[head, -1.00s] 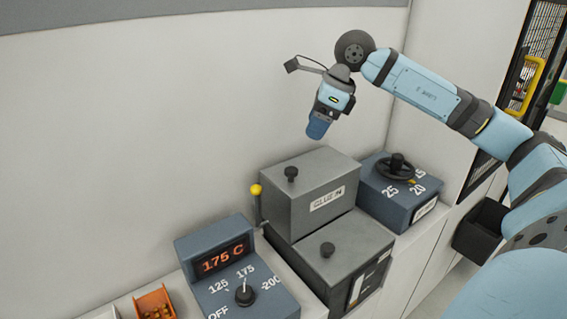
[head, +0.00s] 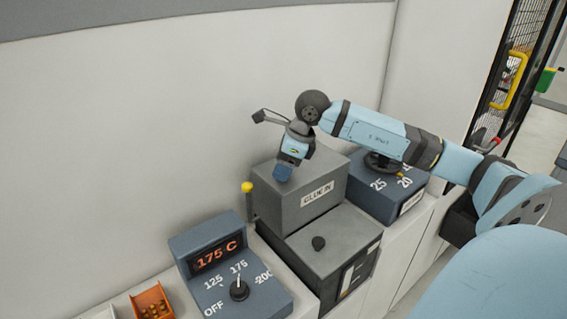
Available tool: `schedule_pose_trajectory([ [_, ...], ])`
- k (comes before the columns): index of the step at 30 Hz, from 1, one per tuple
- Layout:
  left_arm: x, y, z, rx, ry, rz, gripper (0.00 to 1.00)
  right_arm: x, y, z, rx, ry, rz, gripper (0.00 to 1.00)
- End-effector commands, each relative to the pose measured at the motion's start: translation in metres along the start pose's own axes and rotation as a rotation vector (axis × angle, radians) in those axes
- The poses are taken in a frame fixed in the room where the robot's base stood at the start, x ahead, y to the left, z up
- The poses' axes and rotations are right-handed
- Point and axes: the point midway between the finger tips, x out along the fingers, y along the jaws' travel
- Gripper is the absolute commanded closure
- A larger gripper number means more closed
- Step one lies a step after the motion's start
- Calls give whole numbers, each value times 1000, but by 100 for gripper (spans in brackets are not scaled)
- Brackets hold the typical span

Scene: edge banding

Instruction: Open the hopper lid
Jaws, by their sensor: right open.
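The hopper is a grey box labelled "GLUE IN" (head: 316,197), standing in the middle of the counter. Its flat top lid (head: 324,168) looks closed. My right gripper (head: 284,173) points down over the left part of that lid. The gripper hides the lid's dark knob, and I cannot tell whether the fingers touch it. The gripper is open. My left gripper is not in view.
A lower grey box with a black knob (head: 319,243) stands in front of the hopper. A yellow-tipped lever (head: 247,188) rises at its left. A temperature panel reading 175 C (head: 217,256), an orange bin (head: 152,303) and a blue dial box (head: 386,201) stand nearby.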

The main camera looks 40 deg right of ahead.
Motion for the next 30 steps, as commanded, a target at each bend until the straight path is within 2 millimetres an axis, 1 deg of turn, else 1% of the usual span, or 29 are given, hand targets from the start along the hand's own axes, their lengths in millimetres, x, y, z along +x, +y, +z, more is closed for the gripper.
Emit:
schedule_pose_trajectory([
  [1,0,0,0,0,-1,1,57,0,0,0,0,0,0,40],
  [2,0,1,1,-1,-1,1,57,0,0,0,0,0,0,42],
  [3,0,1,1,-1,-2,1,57,0,0,0,0,0,0,51],
  [8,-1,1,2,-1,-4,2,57,0,0,0,0,0,0,88],
  [9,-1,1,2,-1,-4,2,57,0,0,0,0,0,0,97],
  [10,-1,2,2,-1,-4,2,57,0,0,0,0,0,0,100],
  [16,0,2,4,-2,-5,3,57,-2,-1,0,3,-7,6,100],
  [20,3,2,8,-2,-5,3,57,-8,-2,1,12,-29,26,100],
  [25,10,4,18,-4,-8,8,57,-23,-7,3,36,-93,84,100],
  [30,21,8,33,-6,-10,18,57,-48,-16,4,75,-192,173,100],
])
